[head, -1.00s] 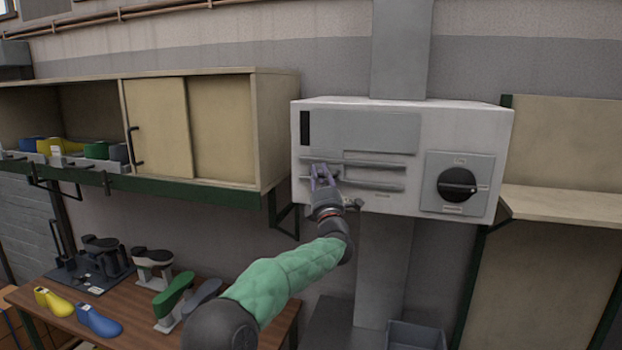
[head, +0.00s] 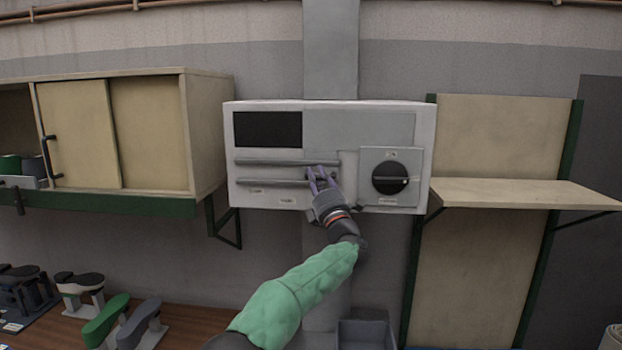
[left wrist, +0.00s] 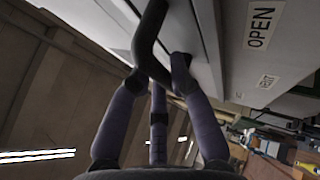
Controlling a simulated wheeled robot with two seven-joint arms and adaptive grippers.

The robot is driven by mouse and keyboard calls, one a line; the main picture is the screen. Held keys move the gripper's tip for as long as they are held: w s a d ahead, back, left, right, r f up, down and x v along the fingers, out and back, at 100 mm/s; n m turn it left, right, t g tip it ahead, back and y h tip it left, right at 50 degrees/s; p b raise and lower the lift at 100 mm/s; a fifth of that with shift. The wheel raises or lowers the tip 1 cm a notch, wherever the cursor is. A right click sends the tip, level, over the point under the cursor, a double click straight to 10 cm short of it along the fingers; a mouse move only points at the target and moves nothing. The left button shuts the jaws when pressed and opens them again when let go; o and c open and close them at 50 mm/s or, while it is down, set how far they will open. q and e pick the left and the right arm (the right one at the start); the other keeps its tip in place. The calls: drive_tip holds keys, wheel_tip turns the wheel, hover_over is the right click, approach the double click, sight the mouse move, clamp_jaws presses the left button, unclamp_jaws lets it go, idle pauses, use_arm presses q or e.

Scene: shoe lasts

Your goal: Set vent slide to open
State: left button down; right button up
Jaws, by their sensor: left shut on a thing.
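The white vent box (head: 232,150) hangs on the wall in the head view. Its grey slide panel (head: 355,130) stands towards the right, and a wide black opening (head: 267,129) shows at its left. Two grey rails (head: 265,162) run below. My left gripper (head: 318,178) is at the rails, shut on the slide's handle. The left wrist view shows the dark bent handle (left wrist: 150,35) between the purple fingers (left wrist: 158,78). An OPEN label (left wrist: 260,25) and a smaller label (left wrist: 267,81) are on the box. My right gripper is not in view.
A dial (head: 390,178) sits on the box, right of my gripper. A cabinet (head: 110,135) with a sliding door is at left, a wooden shelf (head: 520,193) at right. Shoe lasts and stands (head: 105,318) are on the bench below.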

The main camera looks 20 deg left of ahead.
use_arm(q)
drive_tip(key=shift+d, duration=0.15)
drive_tip(key=c, duration=1.4)
unclamp_jaws()
drive_tip(key=shift+w+d, duration=0.15)
drive_tip(key=shift+d, duration=0.1)
drive_tip(key=shift+a, duration=0.1)
drive_tip(key=shift+s+f, duration=0.15)
drive_tip(key=shift+s, duration=0.1)
drive_tip(key=v, duration=1.1)
drive_tip(key=shift+s+d+f, duration=0.1)
drive_tip(key=shift+d+f, duration=0.05)
drive_tip(key=shift+d, duration=0.3)
